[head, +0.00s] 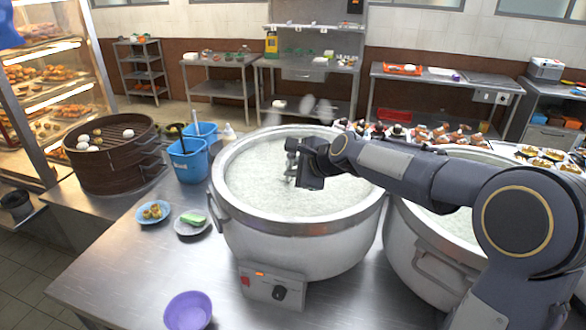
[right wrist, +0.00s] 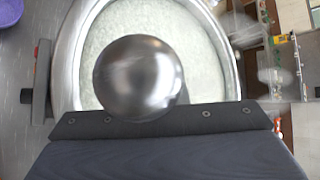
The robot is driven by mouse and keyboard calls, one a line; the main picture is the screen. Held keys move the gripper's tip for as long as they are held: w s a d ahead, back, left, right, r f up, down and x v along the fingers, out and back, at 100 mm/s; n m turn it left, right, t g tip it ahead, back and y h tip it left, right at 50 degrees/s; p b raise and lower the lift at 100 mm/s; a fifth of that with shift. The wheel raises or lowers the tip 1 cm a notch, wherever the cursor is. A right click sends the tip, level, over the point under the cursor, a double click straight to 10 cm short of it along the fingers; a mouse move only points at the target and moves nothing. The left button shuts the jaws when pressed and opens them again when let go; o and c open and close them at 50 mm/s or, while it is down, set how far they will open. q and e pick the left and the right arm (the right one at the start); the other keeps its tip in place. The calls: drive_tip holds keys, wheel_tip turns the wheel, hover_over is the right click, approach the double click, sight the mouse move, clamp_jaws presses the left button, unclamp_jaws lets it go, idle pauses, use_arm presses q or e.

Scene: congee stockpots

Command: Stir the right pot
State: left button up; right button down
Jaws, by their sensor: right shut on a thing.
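Two large metal stockpots of pale congee stand on the steel counter. The right pot (head: 425,250) is partly hidden behind my right arm. The left pot (head: 300,240) is in full view at the middle. My right gripper (head: 293,163) is over the left pot's congee, not the right pot's. It is shut on a shiny metal utensil, seemingly a ladle; in the right wrist view its rounded metal part (right wrist: 138,78) hides the fingertips. I cannot tell how deep the utensil reaches. The left pot's rim also shows in the right wrist view (right wrist: 68,60). My left gripper is not in view.
Blue buckets (head: 188,160) and a brown steamer (head: 112,165) stand left of the pots. Small plates (head: 153,212) and a purple bowl (head: 188,311) lie on the counter (head: 120,270). Trays of food stand behind the right pot. The counter's front left is mostly clear.

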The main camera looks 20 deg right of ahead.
idle(0.4)
wheel_tip(320, 180, up, 15)
drive_tip(key=p, duration=0.2)
idle(1.0)
drive_tip(key=shift+f, duration=0.15)
